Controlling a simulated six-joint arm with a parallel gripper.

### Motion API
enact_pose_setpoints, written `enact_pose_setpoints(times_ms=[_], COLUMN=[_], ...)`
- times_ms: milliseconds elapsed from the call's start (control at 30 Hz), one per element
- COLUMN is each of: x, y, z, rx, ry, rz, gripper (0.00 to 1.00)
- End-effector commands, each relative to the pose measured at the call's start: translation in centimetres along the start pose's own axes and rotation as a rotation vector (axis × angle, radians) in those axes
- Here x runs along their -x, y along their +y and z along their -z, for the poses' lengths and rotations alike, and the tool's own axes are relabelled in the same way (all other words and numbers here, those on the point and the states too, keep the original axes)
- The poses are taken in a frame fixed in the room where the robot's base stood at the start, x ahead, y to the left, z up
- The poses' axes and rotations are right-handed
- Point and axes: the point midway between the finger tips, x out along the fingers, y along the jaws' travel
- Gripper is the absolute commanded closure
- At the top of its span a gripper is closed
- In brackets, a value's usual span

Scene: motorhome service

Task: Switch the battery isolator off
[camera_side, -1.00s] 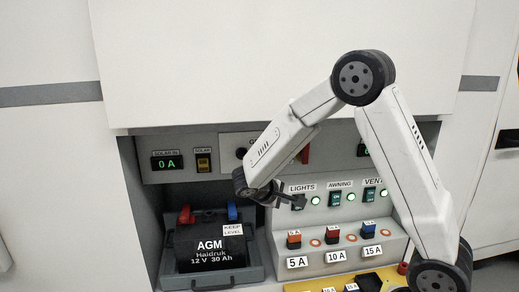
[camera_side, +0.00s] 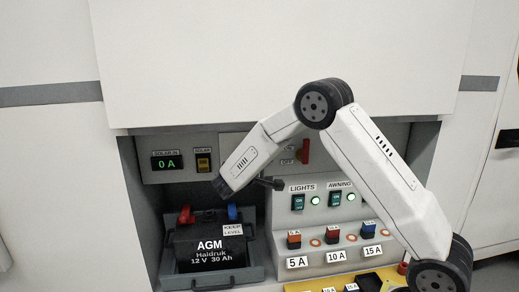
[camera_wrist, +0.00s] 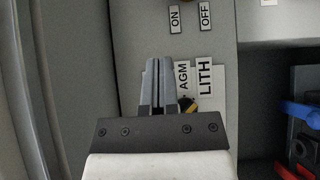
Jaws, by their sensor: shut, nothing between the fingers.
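The battery isolator's red handle (camera_side: 305,151) shows in the side view on the grey upper panel, standing roughly upright beside its ON and OFF labels (camera_side: 287,155). Part of it is close behind my arm's outline. My gripper (camera_side: 272,183) is shut and empty, below and left of the handle and apart from it. In the wrist view my gripper's fingers (camera_wrist: 159,66) are together in front of the AGM and LITH labels (camera_wrist: 197,76). The ON label (camera_wrist: 175,17) and OFF label (camera_wrist: 206,15) are above them.
A yellow-and-black part (camera_wrist: 187,104) shows beside the fingers. The AGM battery (camera_side: 210,245) with red and blue clamps sits in a tray at lower left. A solar switch (camera_side: 203,162), the lights switch (camera_side: 298,202) and fuses (camera_side: 333,237) are nearby.

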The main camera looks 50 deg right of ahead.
Motion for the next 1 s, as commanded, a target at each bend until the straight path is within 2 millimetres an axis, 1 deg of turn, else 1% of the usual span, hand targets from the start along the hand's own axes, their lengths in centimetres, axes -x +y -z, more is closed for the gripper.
enact_pose_setpoints(times_ms=[267, 467, 667, 1000], x=[-0.2, -1.2, -3.5, -8.8], y=[0.0, 0.0, -0.1, -0.1], z=[0.0, 0.0, -0.1, -0.1], rx=[0.001, 0.001, 0.001, 0.0], ry=[-0.001, -0.002, -0.003, -0.004], rz=[0.002, 0.001, 0.002, 0.002], gripper=[1.0, 1.0, 1.0, 1.0])
